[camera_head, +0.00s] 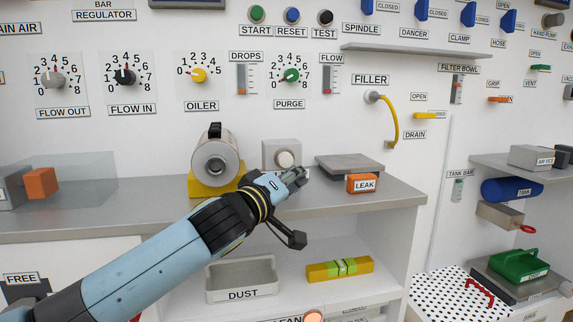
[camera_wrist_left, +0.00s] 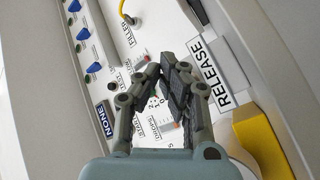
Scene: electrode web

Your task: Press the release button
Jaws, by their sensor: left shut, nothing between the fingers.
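A light grey box with a round pale button (camera_head: 285,159) stands against the back wall on the grey counter. Its lower part is hidden by my left gripper (camera_head: 298,178), which is shut and empty just in front of it. I cannot tell from the head view whether they touch. In the left wrist view a white RELEASE label (camera_wrist_left: 209,72) shows beside the closed fingers of my left gripper (camera_wrist_left: 162,70). The button itself does not show clearly there. My right gripper is not in view.
A grey cylinder on a yellow base (camera_head: 215,160) stands left of the button box. A grey plate (camera_head: 349,165) and an orange LEAK block (camera_head: 362,184) are to the right. Dials and labels fill the wall above. A shelf below holds a DUST tray (camera_head: 241,294) and a yellow-green level (camera_head: 340,269).

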